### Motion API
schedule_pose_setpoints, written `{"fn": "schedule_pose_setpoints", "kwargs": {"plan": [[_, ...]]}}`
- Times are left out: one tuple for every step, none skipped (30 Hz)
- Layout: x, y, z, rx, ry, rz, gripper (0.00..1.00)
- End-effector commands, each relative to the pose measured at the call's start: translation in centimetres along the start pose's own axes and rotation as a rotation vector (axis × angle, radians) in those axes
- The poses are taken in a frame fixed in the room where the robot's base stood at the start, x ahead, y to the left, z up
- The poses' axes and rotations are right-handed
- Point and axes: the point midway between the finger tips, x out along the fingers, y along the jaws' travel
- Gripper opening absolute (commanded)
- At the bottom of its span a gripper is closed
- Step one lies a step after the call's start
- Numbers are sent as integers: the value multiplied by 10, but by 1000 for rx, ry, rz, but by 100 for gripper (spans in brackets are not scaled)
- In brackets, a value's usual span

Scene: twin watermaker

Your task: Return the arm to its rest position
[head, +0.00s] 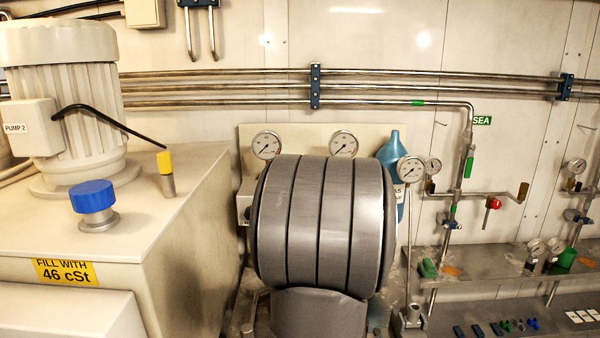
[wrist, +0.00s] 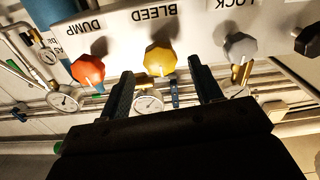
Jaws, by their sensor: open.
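My gripper (wrist: 161,70) shows in the wrist view with its two dark fingers spread apart and nothing between them. Beyond the fingertips is a white panel with a yellow knob (wrist: 160,59) under the label BLEED, seen in the gap between the fingers. I cannot tell how far the fingertips are from it. In the head view my large grey arm link (head: 320,225) fills the middle and hides my gripper and most of the panel behind it.
The wrist view also shows a red knob (wrist: 88,69) by DUMP and a grey knob (wrist: 240,47). In the head view, a pump motor (head: 65,90) and blue cap (head: 93,198) stand left; a blue bottle (head: 392,155), gauges (head: 411,169) and a shelf (head: 500,262) are right.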

Motion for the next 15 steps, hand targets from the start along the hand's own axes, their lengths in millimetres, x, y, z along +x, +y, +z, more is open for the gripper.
{"fn": "schedule_pose_setpoints", "kwargs": {"plan": [[-10,0,0,0,0,1,59],[-16,0,-1,1,1,0,59],[-24,0,0,1,0,0,59],[-29,0,0,2,0,1,59],[-35,0,0,2,0,1,59],[-42,0,0,3,0,1,59],[-48,0,0,3,1,1,59],[-53,0,0,3,1,1,59],[-60,0,-1,2,1,1,59],[-66,0,0,2,1,1,59],[-71,0,0,2,0,1,59],[-78,0,0,2,1,1,59],[-83,0,0,2,0,1,59],[-88,0,0,2,1,1,59],[-95,0,0,2,1,1,59]]}}
